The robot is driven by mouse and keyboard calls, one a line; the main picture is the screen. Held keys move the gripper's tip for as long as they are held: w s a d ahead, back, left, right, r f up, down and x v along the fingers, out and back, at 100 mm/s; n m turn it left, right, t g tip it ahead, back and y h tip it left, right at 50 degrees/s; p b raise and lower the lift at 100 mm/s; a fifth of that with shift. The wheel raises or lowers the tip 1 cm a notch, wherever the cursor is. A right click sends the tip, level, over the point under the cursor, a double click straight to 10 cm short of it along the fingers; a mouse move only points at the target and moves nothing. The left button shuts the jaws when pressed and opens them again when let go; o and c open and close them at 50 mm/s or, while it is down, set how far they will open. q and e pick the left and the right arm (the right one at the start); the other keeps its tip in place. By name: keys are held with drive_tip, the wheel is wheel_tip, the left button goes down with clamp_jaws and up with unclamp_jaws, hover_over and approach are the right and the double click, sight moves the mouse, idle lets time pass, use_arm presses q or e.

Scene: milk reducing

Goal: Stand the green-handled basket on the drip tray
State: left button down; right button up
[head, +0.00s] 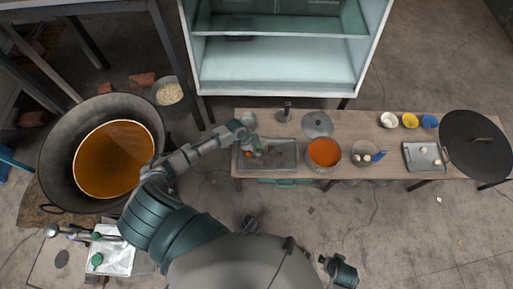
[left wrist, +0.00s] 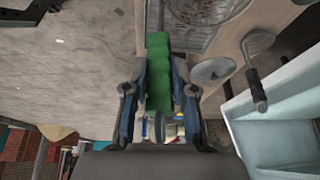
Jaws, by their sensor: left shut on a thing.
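My left gripper (head: 246,138) reaches over the left end of the bench, by a grey metal tray (head: 290,147) that looks like the drip tray. In the left wrist view my left gripper (left wrist: 160,110) is shut on a green handle (left wrist: 158,72), which runs away from the fingers toward the tray (left wrist: 178,18). A round wire mesh shows over the tray (left wrist: 207,8); I cannot tell if it is the basket and touches the tray. In the head view the basket is mostly hidden. A small dark shape (head: 250,223) by my body may be my right gripper; its jaws are unclear.
On the bench (head: 345,122), a pot with orange liquid (head: 324,152), a lid (head: 317,124) and several bowls stand right of the tray. A large pan of brown liquid (head: 115,158) is at left. A glass cabinet (head: 280,65) stands behind the bench.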

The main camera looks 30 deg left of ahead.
use_arm(q)
drive_tip(key=shift+f, duration=0.3)
use_arm(e)
drive_tip(key=shift+f, duration=0.2)
use_arm(q)
drive_tip(key=c, duration=0.9)
unclamp_jaws()
drive_tip(key=shift+o, duration=0.2)
drive_tip(key=v, duration=1.2)
